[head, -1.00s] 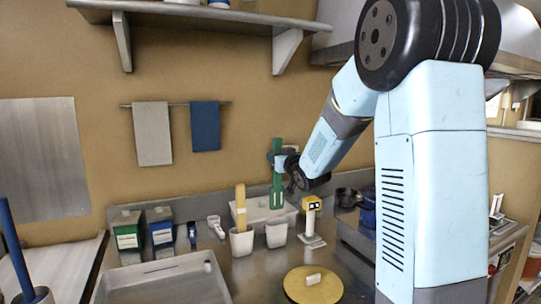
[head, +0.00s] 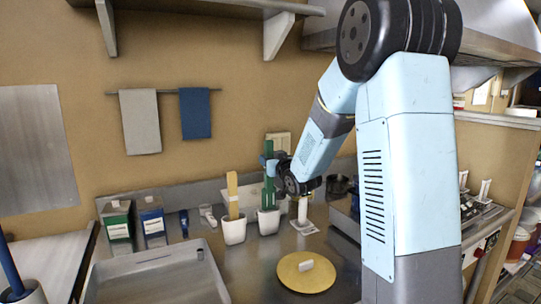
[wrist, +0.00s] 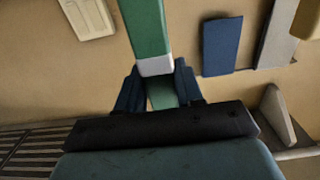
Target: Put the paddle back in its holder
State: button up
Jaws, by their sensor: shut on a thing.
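The green paddle (head: 268,190) is upright in the head view, and my gripper (head: 271,165) is shut on its upper part. In the wrist view the green paddle (wrist: 145,28) passes between the dark fingers of my gripper (wrist: 160,90). The paddle's lower end meets the mouth of a white holder (head: 268,222), the right one of two. The lower tip is hidden behind the holder's rim, so its depth inside cannot be told.
A yellow paddle (head: 232,190) stands in the left white holder (head: 233,232). A round tan lid (head: 300,275) lies in front, and a metal basin (head: 160,280) is at left. Green (head: 117,222) and blue (head: 152,222) boxes stand near the wall.

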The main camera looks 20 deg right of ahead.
aim_at(270, 184)
jog(key=shift+f, duration=4.35)
jog(key=o, duration=1.1)
jog(key=shift+s, duration=0.1)
